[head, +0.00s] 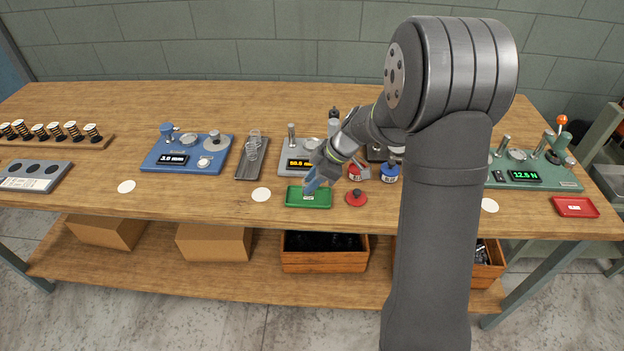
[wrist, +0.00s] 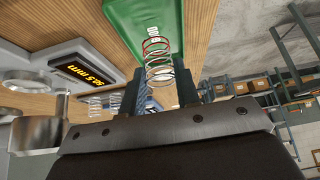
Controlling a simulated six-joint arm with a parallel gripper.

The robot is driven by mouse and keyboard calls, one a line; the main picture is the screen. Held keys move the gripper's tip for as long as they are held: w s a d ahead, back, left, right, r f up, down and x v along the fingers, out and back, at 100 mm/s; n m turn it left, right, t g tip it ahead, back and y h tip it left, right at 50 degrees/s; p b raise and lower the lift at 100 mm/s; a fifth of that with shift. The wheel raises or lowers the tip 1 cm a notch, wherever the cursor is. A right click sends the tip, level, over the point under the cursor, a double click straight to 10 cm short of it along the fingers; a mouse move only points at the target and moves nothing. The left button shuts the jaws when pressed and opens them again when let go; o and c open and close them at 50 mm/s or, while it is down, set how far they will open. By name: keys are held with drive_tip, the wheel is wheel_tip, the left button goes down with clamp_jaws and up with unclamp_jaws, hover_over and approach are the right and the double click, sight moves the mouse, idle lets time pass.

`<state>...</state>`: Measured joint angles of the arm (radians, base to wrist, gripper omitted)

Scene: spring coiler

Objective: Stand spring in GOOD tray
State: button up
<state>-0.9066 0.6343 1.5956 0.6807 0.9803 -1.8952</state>
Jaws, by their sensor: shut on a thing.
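My gripper (head: 311,186) is low over the tray, pointing down. In the wrist view my gripper (wrist: 160,75) is shut on a wire spring (wrist: 157,62) held lengthwise between the two fingers. The spring's far coil is red and overlaps the tray in the picture. I cannot tell whether it touches the tray floor. In the head view the spring is hidden by the gripper.
A grey gauge (head: 290,167) with a yellow readout stands behind the tray. A grey tray with wire springs (head: 253,146) is to the left. A red knobbed piece (head: 356,198) sits close on the right. A white disc (head: 261,195) lies left of the green tray.

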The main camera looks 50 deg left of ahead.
drive_tip(key=shift+f, duration=0.75)
idle(0.4)
drive_tip(key=o, duration=1.1)
drive_tip(key=shift+o, duration=0.2)
drive_tip(key=shift+r, duration=0.1)
drive_tip(key=shift+r, duration=4.45)
